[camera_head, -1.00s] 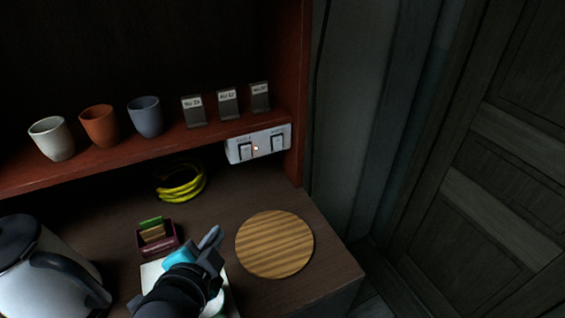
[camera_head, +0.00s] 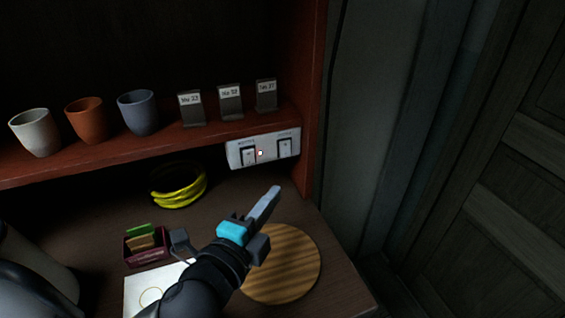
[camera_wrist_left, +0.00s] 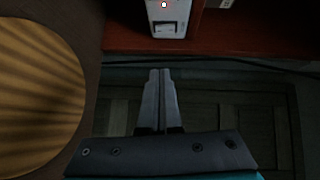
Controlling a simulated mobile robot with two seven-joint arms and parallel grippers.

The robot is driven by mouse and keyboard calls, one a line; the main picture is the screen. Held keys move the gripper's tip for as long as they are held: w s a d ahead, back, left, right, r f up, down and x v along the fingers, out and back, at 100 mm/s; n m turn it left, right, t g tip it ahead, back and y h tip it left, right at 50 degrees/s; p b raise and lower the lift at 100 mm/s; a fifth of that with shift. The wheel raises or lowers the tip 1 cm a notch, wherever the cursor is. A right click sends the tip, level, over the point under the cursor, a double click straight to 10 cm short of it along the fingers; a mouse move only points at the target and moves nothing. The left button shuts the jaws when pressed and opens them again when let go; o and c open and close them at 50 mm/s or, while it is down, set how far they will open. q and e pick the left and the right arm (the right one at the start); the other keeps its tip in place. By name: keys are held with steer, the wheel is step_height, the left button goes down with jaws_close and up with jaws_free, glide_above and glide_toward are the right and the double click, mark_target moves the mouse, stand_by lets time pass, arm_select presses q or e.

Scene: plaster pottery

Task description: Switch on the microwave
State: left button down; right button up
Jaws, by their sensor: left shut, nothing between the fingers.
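No microwave is in view. A white switch panel (camera_head: 235,155) with two rocker switches is fixed under the shelf at the back right. The left switch (camera_head: 249,156) and the right switch (camera_head: 285,148) have small labels too blurred to read. A small red light (camera_head: 260,153) glows between them. In the left wrist view, part of the panel (camera_wrist_left: 154,12) with one switch (camera_wrist_left: 166,28) shows at the top. My left gripper (camera_head: 275,190) is shut and empty, its fingertips below and in front of the panel, apart from it. My right gripper is not in view.
A round wooden board (camera_head: 295,265) lies under my left arm. Yellow bananas (camera_head: 180,198), a purple box (camera_head: 150,257) with cards and a kettle (camera_head: 35,265) stand left. Cups (camera_head: 87,121) and label stands (camera_head: 230,103) line the shelf (camera_head: 75,160). The counter below the panel is clear.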

arm_select(q)
glide_toward(291, 154)
steer(key=w+d, duration=0.2)
steer(key=d, duration=0.2)
steer(key=w, duration=0.1)
steer(key=w+a, duration=0.1)
steer(key=w, duration=0.1)
steer(key=shift+w+a+f, duration=0.15)
steer(key=shift+a+f, duration=0.05)
steer(key=shift+a, duration=0.2)
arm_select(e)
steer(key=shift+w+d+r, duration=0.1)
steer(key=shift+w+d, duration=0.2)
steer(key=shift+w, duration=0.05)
